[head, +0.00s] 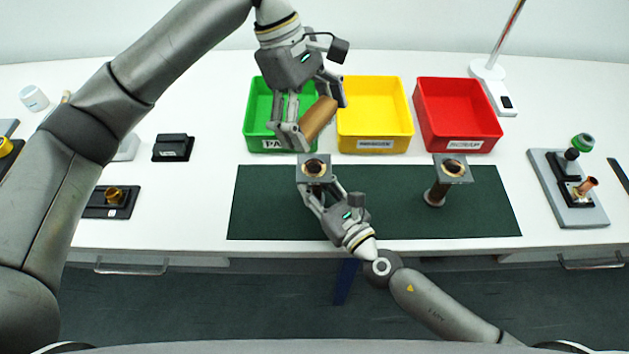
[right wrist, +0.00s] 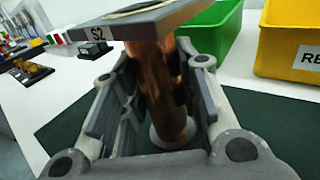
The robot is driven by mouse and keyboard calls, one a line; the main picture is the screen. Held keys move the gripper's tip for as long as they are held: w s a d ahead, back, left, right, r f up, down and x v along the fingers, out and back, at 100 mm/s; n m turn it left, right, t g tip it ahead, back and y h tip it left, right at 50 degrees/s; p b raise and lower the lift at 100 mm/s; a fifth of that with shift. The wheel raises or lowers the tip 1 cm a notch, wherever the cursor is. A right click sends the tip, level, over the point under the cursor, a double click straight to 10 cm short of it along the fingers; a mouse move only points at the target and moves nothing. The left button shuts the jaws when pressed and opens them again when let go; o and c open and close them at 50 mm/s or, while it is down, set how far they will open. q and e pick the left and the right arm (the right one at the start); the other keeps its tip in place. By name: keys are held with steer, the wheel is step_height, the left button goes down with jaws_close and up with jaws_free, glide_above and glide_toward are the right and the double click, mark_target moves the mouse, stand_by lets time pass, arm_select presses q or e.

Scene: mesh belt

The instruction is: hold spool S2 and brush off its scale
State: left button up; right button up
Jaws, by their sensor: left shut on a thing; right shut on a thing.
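Spool S2 (head: 313,158) stands upright at the back edge of the dark green mat (head: 270,205), its grey square flange on top with a dark round bore. In the right wrist view its flange carries the label S2 (right wrist: 96,33), and its copper tube (right wrist: 160,85) shows dark patches. My right gripper (head: 312,190) is shut on the tube below the flange. My left gripper (head: 315,115) is shut on a brown cylindrical thing (head: 319,117), apparently the brush, held tilted above and behind S2. Its bristles cannot be made out.
A second spool (head: 452,167) stands on the mat's right. Green (head: 262,95), yellow (head: 375,148) and red (head: 458,148) bins stand behind the mat. A grey fixture (head: 575,215) is at the right, a black block (head: 172,148) at the left. The mat's middle is clear.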

mark_target(324, 163)
stand_by(0.4)
arm_select(q)
steer(key=f, duration=0.1)
steer(key=w+f+n, duration=0.1)
steer(key=f+n, duration=0.1)
steer(key=shift+w+d+f+t+h, duration=0.3)
steer(key=shift+w+d+f, duration=0.05)
steer(key=shift+d+f, duration=0.05)
steer(key=shift+f, duration=2.55)
steer(key=shift+f, duration=0.45)
